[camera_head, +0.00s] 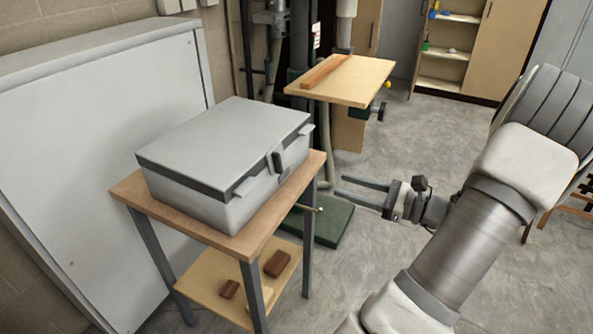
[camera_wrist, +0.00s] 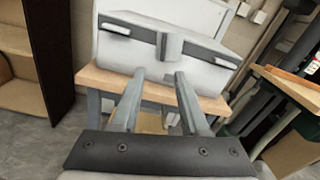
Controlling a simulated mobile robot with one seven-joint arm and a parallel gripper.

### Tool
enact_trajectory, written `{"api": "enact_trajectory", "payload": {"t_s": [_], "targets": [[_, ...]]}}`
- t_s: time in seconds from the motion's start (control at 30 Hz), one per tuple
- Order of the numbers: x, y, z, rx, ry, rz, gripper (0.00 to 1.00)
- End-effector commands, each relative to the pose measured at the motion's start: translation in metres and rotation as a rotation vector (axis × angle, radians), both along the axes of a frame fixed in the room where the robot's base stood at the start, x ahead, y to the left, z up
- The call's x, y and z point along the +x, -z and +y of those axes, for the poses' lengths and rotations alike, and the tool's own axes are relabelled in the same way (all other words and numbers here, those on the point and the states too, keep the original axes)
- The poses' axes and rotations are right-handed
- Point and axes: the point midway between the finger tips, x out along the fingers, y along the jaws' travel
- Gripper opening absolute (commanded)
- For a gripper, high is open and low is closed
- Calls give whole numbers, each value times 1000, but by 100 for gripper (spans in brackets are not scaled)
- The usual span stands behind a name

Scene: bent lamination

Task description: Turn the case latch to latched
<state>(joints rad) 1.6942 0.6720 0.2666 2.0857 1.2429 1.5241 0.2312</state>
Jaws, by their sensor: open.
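The grey case (camera_head: 222,150) sits closed on a small wooden-topped table (camera_head: 135,193). Its latch (camera_head: 277,162) is a small dark and grey piece at the middle of the case's front edge, between two light handles or clasps. My gripper (camera_head: 343,187) is open and empty, to the right of the case and apart from it. In the wrist view the two fingers (camera_wrist: 158,77) point toward the case front (camera_wrist: 205,68), just below the latch (camera_wrist: 172,46), which hangs down from the dark lid band. I cannot tell the latch's exact angle.
Brown wooden blocks (camera_head: 276,263) lie on the table's lower shelf (camera_head: 215,277). A machine with a wooden board table (camera_head: 365,88) stands behind. A white panel (camera_head: 95,130) leans at the left wall. A cabinet (camera_head: 510,45) stands at the back right. Floor around my gripper is clear.

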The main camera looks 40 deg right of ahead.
Motion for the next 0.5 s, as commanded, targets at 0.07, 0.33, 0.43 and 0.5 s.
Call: {"api": "enact_trajectory", "payload": {"t_s": [0.07,0.33,0.43,0.5], "targets": [[-5,3,-6,7,19,-8,45],[21,3,4,10,19,-10,45],[41,4,11,9,19,-10,45],[56,4,17,9,18,-10,45]]}}
